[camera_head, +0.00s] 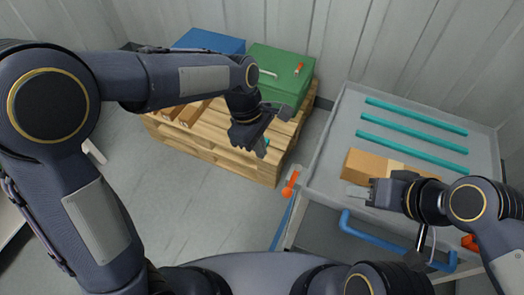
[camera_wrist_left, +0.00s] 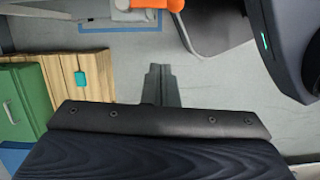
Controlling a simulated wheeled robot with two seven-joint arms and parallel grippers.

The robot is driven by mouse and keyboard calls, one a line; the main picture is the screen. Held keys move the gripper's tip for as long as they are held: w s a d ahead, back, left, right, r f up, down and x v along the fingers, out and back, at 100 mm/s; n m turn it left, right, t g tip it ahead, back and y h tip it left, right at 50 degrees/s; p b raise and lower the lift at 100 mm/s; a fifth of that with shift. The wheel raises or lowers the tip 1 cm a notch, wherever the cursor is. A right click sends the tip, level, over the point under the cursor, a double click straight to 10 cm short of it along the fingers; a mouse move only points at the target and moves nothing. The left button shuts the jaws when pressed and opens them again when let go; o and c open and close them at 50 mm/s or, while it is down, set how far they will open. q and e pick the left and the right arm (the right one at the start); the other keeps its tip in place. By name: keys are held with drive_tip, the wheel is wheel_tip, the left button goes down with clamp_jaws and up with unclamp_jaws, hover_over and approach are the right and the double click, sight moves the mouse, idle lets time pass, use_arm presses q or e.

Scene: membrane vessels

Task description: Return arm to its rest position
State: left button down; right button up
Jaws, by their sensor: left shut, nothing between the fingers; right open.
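My left arm comes in from the left in the head view, bent at the elbow and stretched out toward the wooden pallet. Its gripper (camera_head: 262,149) hangs above the pallet's front right part, shut and empty. The left wrist view also shows its two fingers (camera_wrist_left: 161,72) together with nothing between them. My right gripper (camera_head: 356,192) is open at the front of the grey cart, beside the brown cardboard box (camera_head: 362,163). I cannot tell whether it touches the box.
The pallet (camera_head: 205,139) carries a green case (camera_head: 283,70), a blue case (camera_head: 208,41) and cardboard boxes. The grey cart (camera_head: 335,133) holds several teal bars (camera_head: 412,138) and has a blue handle (camera_head: 385,238). An orange part (camera_head: 290,184) juts from its left corner.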

idle(0.4)
use_arm(q)
drive_tip(key=s+a+r+m+t+h, duration=0.1)
drive_tip(key=s+a+r+m, duration=0.15)
drive_tip(key=a, duration=0.45)
drive_tip(key=s+a+r+m+t+h, duration=0.1)
drive_tip(key=s+a+r+m+t, duration=0.2)
drive_tip(key=a, duration=0.4)
drive_tip(key=s+a+m+t, duration=0.3)
drive_tip(key=s+a, duration=0.3)
drive_tip(key=s, duration=0.3)
drive_tip(key=shift+s+a+r+m+y, duration=0.3)
drive_tip(key=shift+s+a+m, duration=0.05)
drive_tip(key=shift+m, duration=0.5)
